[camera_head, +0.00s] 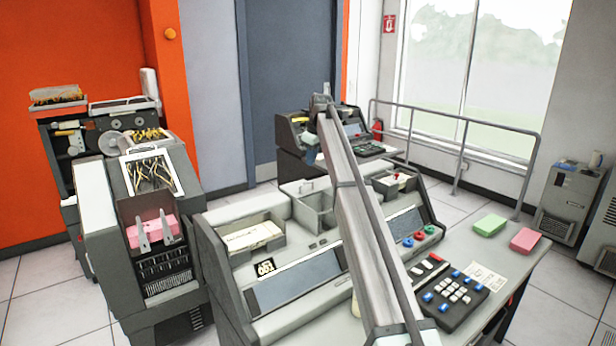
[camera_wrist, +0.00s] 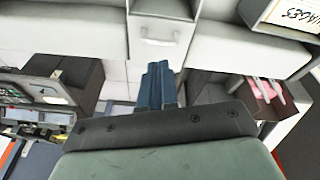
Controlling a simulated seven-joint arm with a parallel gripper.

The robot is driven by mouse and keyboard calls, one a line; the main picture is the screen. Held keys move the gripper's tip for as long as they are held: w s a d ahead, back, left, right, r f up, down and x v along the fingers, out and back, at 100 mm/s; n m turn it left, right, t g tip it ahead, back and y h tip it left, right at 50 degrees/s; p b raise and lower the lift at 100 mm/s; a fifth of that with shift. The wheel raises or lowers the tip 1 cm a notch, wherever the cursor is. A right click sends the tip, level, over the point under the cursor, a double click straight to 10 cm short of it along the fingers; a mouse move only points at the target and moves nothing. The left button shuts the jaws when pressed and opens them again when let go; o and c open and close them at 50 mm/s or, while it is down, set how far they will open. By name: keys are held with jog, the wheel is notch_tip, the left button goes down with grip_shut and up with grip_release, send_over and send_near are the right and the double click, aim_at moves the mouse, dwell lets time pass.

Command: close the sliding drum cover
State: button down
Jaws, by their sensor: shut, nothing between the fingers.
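A pale grey panel with a small handle (camera_wrist: 158,40) shows at the top of the wrist view. I take it to be the sliding drum cover. In the head view the matching pale panel (camera_head: 300,187) lies at the back of the card machine, beside an open-topped grey well (camera_head: 318,214). My gripper (camera_wrist: 158,68) has its blue fingers together, empty, with the tips just below the handle in the wrist view. Whether they touch it cannot be told.
A card tray (camera_head: 255,238) sits left of the well. A keyboard (camera_head: 448,296), green cards (camera_head: 489,225) and pink cards (camera_head: 525,240) lie on the desk at right. Another machine (camera_head: 150,215) stands at left, another console (camera_head: 365,140) behind. A railing (camera_head: 455,130) runs by the window.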

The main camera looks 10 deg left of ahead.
jog(key=r+m, duration=0.2)
send_over(308, 190)
jog(key=shift+m, duration=0.8)
jog(key=shift+t+y, duration=0.3)
jog(key=x, duration=1)
jog(key=shift+w+a+r, duration=0.1)
jog(key=shift+w+a, duration=0.05)
jog(key=shift+w, duration=0.2)
jog(key=shift+s+d+f, duration=0.3)
jog(key=shift+s+d, duration=0.2)
jog(key=shift+s, duration=0.05)
jog(key=shift+s+d+f, duration=0.3)
jog(key=shift+s+d, duration=0.2)
jog(key=shift+s, duration=0.1)
jog(key=shift+s+d, duration=0.2)
jog(key=shift+d, duration=0.1)
